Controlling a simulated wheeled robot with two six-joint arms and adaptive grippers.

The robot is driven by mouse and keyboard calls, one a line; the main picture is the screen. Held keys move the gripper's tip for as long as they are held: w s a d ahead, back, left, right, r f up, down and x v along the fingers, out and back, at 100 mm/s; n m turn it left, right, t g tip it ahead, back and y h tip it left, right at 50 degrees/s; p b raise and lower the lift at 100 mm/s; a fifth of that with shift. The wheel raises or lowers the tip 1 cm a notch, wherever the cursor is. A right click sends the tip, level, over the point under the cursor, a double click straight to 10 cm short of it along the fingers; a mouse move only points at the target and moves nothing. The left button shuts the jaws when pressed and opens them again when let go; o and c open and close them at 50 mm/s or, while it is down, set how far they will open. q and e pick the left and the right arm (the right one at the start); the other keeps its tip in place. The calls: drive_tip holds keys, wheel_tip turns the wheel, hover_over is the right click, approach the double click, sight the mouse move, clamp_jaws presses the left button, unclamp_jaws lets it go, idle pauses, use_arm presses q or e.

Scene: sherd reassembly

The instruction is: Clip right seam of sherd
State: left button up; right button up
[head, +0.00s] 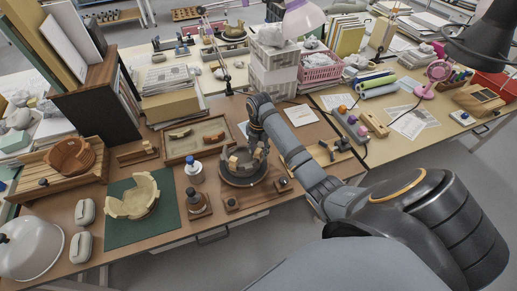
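My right arm reaches in from the lower right. Its gripper (245,167) is low over a dark round stand (242,183) near the front of the table. Small tan pieces (233,163) show at and between the fingers; I cannot tell sherd from clip there, or whether the fingers grip anything. A pale, partly rebuilt bowl (133,198) with an uneven rim sits on a green mat (157,226) to the left. Loose sherds (180,134) lie in a shallow wooden tray (196,152) behind it. My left gripper is not in view.
A blue-capped bottle (194,172) and a dark-topped jar (198,201) stand between mat and stand. A reddish bowl (72,157) sits in a wooden box at left. A white dome (30,248) is at the front left. A crate stack (273,70) stands behind my arm.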

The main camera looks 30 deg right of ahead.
wheel_tip(320, 180, up, 8)
drive_tip(key=shift+f, duration=0.25)
idle(0.4)
idle(0.4)
